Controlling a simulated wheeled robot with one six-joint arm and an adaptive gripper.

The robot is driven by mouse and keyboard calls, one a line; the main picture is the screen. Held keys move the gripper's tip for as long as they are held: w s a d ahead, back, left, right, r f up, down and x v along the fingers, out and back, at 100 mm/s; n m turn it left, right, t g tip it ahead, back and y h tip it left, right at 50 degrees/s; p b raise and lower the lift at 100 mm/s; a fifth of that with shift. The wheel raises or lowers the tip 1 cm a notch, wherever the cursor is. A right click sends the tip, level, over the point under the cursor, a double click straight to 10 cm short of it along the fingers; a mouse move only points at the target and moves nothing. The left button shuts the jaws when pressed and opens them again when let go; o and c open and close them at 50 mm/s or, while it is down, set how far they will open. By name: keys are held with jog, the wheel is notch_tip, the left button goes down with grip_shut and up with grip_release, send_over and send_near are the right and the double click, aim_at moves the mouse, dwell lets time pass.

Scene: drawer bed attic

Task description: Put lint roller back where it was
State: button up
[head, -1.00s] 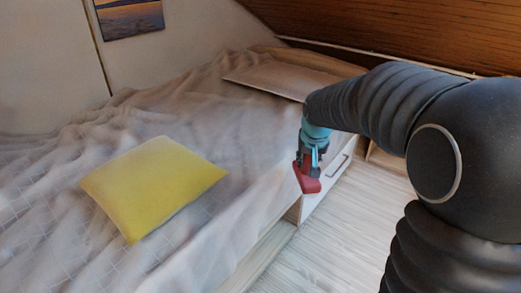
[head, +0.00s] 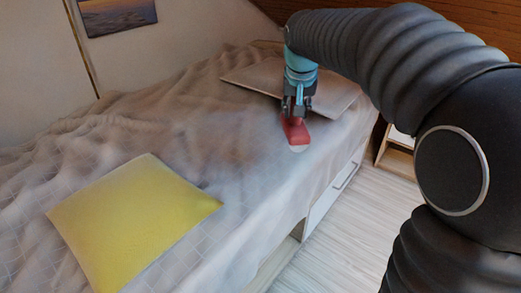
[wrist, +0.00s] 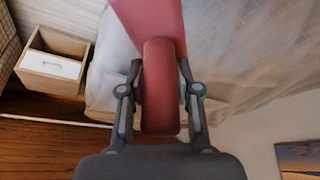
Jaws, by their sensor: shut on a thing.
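The lint roller (head: 295,131) has a red handle and a pale lower end. My gripper (head: 297,112) is shut on its handle, and the roller points down over the bed's right side. I cannot tell whether its lower end touches the blanket. In the wrist view the red handle (wrist: 162,92) sits between the two fingers of my gripper (wrist: 161,88), and its far part runs out of the top of the picture. A white drawer front (head: 333,197) is in the bed's side below.
A yellow cushion (head: 130,222) lies on the rumpled blanket (head: 190,125). A flat pale panel (head: 345,98) lies on the bed behind my gripper. A wooden box (head: 397,157) stands on the floor beyond the bed. The floor (head: 350,245) beside the bed is clear.

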jog(key=shift+s+a+f+b, duration=0.1)
jog(key=shift+s+a+f, duration=0.15)
jog(key=shift+a+f, duration=1.3)
jog(key=shift+s+a+f+b, duration=0.15)
jog(key=shift+s+a+f, duration=0.05)
jog(key=shift+a+f, duration=1.35)
jog(key=shift+s+a+f+b, duration=0.1)
jog(key=shift+s+a+f, duration=0.15)
jog(key=shift+a+f, duration=1.3)
jog(key=shift+d+f, duration=0.25)
jog(key=shift+f, duration=0.15)
jog(key=o, duration=1)
jog(key=shift+r, duration=0.15)
jog(key=p+v, duration=0.1)
jog(key=v, duration=1.1)
